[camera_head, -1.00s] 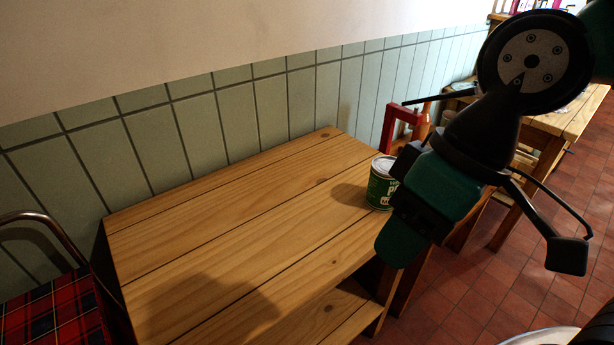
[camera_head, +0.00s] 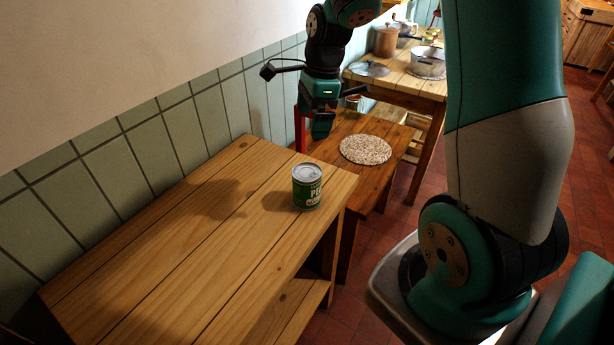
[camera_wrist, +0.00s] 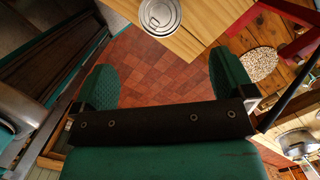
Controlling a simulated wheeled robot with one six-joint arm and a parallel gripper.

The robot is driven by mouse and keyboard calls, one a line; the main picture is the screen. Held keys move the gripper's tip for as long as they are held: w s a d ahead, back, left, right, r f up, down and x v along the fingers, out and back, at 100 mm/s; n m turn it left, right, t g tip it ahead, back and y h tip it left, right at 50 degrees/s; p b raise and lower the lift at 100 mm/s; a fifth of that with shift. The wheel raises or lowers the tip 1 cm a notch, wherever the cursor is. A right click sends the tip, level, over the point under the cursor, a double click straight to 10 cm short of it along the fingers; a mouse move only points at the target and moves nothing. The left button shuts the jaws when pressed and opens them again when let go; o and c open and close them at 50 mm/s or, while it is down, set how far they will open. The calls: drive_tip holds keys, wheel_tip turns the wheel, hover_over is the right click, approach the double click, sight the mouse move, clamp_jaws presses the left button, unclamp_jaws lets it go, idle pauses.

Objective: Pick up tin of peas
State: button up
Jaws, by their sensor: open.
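The tin of peas (camera_head: 307,190) stands upright near the right end of the pine shelf top. It is green with a white-lettered label and a silver lid. In the wrist view the tin's lid (camera_wrist: 160,14) shows at the top edge, beyond the fingertips and apart from them. My gripper (camera_wrist: 166,75) is open and empty, with its two green fingers spread over the red floor. In the head view my gripper (camera_head: 321,128) hangs behind the tin and above its height in the picture, pointing down.
The pine shelf unit (camera_head: 170,250) is otherwise bare on top. Behind it a lower wooden bench holds a round speckled mat (camera_head: 366,150). A red frame (camera_head: 299,128) stands by the wall. A farther table (camera_head: 407,78) holds pots (camera_head: 425,62).

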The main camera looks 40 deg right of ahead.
sight(307, 171)
drive_tip(key=shift+m, duration=0.4)
drive_tip(key=f, duration=0.4)
drive_tip(key=f+p, duration=0.1)
drive_tip(key=f, duration=0.3)
drive_tip(key=w+f+p, duration=0.1)
drive_tip(key=f, duration=0.3)
drive_tip(key=shift+a+f, duration=0.1)
drive_tip(key=shift+a, duration=0.25)
drive_tip(key=shift+s+a+f+p, duration=0.15)
drive_tip(key=shift+f+p, duration=0.5)
drive_tip(key=shift+f, duration=0.7)
drive_tip(key=shift+a+f+p, duration=0.2)
drive_tip(key=shift+f+p, duration=0.4)
drive_tip(key=shift+f, duration=0.7)
drive_tip(key=shift+c, duration=0.5)
drive_tip(key=c, duration=1)
